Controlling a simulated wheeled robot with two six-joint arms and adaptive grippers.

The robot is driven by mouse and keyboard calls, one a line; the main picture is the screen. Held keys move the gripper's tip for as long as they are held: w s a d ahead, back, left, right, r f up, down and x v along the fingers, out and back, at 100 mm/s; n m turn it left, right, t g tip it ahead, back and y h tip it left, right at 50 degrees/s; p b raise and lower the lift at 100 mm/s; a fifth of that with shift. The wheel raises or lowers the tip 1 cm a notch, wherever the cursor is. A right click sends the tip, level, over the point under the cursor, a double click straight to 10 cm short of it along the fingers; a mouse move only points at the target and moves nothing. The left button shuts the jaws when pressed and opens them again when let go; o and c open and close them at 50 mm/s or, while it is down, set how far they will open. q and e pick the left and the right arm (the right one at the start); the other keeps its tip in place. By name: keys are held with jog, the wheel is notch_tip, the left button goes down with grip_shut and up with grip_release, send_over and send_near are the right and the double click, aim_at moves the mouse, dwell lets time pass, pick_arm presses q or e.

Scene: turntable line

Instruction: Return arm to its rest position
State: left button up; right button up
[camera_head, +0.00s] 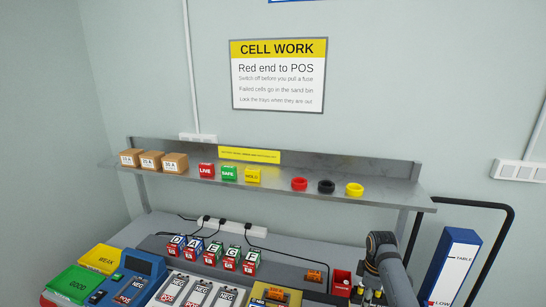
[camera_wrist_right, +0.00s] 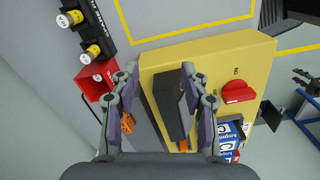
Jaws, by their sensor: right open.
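My right arm (camera_head: 390,265) reaches down at the lower right of the head view; its gripper does not show there. In the right wrist view my right gripper (camera_wrist_right: 158,78) is open, with nothing held between its fingers. The fingers show over a yellow box (camera_wrist_right: 220,60) with a dark block (camera_wrist_right: 170,105) and a red ON switch (camera_wrist_right: 238,92). I cannot tell the height above the box. A dark jointed part at the wrist view's right edge may be my left gripper (camera_wrist_right: 305,85); its state is unclear.
A red bin (camera_head: 341,282) stands close to my right arm. A metal shelf (camera_head: 220,182) with boxes, blocks and rings runs above the bench. A blue and white post (camera_head: 453,265) stands right of the arm. Lettered units (camera_head: 212,252) line the bench's back.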

jog(key=s+a+f+m+t+h, duration=0.1)
jog(key=s+a+f+m, duration=0.2)
jog(key=s, duration=0.6)
jog(key=s+f+m+t, duration=0.15)
jog(key=s+m, duration=0.25)
jog(key=s, duration=0.5)
jog(key=s+a+r+m+t, duration=0.15)
jog(key=s+r+m, duration=0.3)
jog(key=s, duration=0.45)
jog(key=s+d+f+g+b, duration=0.1)
jog(key=s+f+b, duration=0.1)
jog(key=f, duration=1.3)
jog(key=s+d+f+g+b, duration=0.1)
jog(key=d+f, duration=0.1)
jog(key=f, duration=1.3)
pick_arm(q)
jog(key=w+f, duration=0.1)
jog(key=f+b, duration=0.1)
jog(key=f, duration=0.1)
jog(key=w+f+b, duration=0.1)
jog(key=f, duration=0.1)
jog(key=shift+w, duration=0.3)
pick_arm(e)
jog(key=s+f, duration=1.7)
jog(key=s, duration=0.1)
jog(key=shift+d+f+g, duration=0.25)
jog(key=shift+f+g, duration=0.05)
jog(key=shift+g, duration=0.1)
